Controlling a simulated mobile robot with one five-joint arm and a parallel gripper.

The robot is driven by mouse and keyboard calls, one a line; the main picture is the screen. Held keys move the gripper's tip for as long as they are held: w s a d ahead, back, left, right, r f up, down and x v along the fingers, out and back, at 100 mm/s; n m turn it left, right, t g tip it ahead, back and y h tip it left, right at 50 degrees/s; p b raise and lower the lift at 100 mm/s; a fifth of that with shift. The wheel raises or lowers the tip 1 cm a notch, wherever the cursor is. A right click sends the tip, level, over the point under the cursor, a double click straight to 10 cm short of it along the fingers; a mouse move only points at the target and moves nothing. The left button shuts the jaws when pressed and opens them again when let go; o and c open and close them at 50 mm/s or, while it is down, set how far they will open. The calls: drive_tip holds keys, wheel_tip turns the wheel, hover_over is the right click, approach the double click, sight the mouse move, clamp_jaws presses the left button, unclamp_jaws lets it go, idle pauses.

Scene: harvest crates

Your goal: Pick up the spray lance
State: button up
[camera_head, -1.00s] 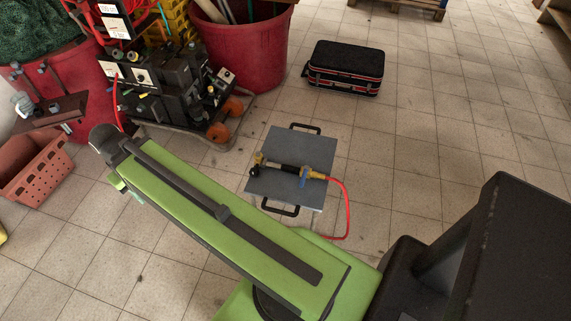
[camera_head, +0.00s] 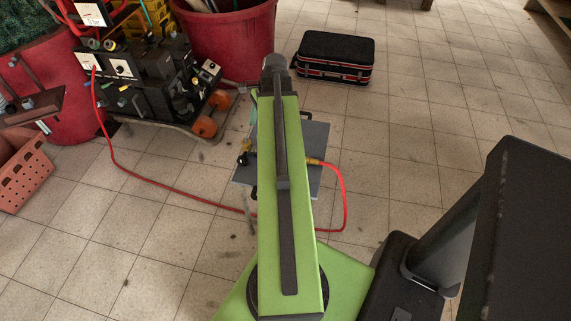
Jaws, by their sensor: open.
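The spray lance (camera_head: 313,161) lies across a grey board with black handles (camera_head: 318,140) on the tiled floor. My green arm now passes over the board and hides the middle of the lance. Its brass right end with the red hose shows to the right of the arm. Its dark and brass left end shows to the left. My gripper is not in view, so its distance from the lance cannot be told.
The red hose (camera_head: 345,205) loops over the floor to a dark machine on a wheeled trolley (camera_head: 150,85). A black case (camera_head: 336,57) and red tubs (camera_head: 225,45) stand behind. A pink basket (camera_head: 25,170) is at left. Floor to the right of the board is clear.

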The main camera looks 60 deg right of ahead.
drive_tip(key=s+d+f+m+t+b, duration=0.25)
drive_tip(key=s+d+m, duration=0.65)
drive_tip(key=s, duration=0.5)
drive_tip(key=shift+n+g, duration=0.35)
drive_tip(key=shift+n, duration=0.05)
drive_tip(key=b+x, duration=0.5)
drive_tip(key=x, duration=0.1)
drive_tip(key=d+b+x, duration=0.1)
drive_tip(key=b+x, duration=0.4)
drive_tip(key=x, duration=0.1)
drive_tip(key=d+b+x, duration=0.1)
drive_tip(key=b+x, duration=0.4)
drive_tip(key=b, duration=0.1)
drive_tip(key=shift+w+a+f, duration=0.1)
drive_tip(key=shift+w+f, duration=0.2)
drive_tip(key=shift+f, duration=0.25)
drive_tip(key=shift+r+h, duration=0.2)
drive_tip(key=shift+h, duration=0.1)
clamp_jaws()
